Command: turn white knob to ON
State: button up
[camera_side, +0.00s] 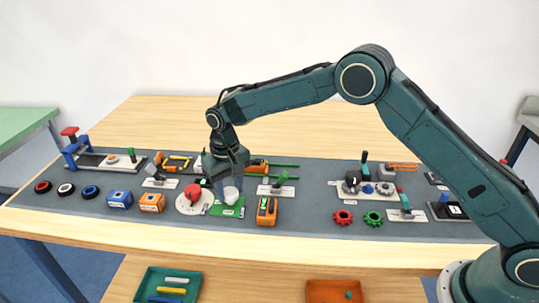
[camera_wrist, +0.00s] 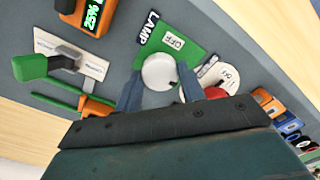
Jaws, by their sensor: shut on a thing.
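The white knob (camera_side: 231,196) stands on a green plate (camera_side: 226,211) near the middle of the mat. In the wrist view the white knob (camera_wrist: 158,70) is between the two fingers of my gripper (camera_wrist: 158,82), which is shut on it. The green plate (camera_wrist: 150,36) reads LAMP, with an OFF label (camera_wrist: 174,42) beyond the knob. A small dark mark shows on the knob's lower right side. I see no ON label; the gripper hides part of the plate. In the side view my gripper (camera_side: 229,180) points down over the knob.
A red knob (camera_side: 193,190) on a round white plate is close on the left. An orange meter (camera_side: 267,211) stands close on the right. A green-handled lever (camera_side: 280,180) and green-pronged orange forks (camera_side: 258,167) are near behind. Orange and blue boxes (camera_side: 120,199) lie further left.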

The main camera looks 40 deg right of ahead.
aim_at(230, 191)
jog(key=shift+r, duration=0.1)
jog(key=o, duration=1)
jog(key=shift+c, duration=0.2)
jog(key=shift+r, duration=0.1)
notch_tip(230, 191, up, 14)
jog(key=shift+f, duration=0.2)
dwell(0.5)
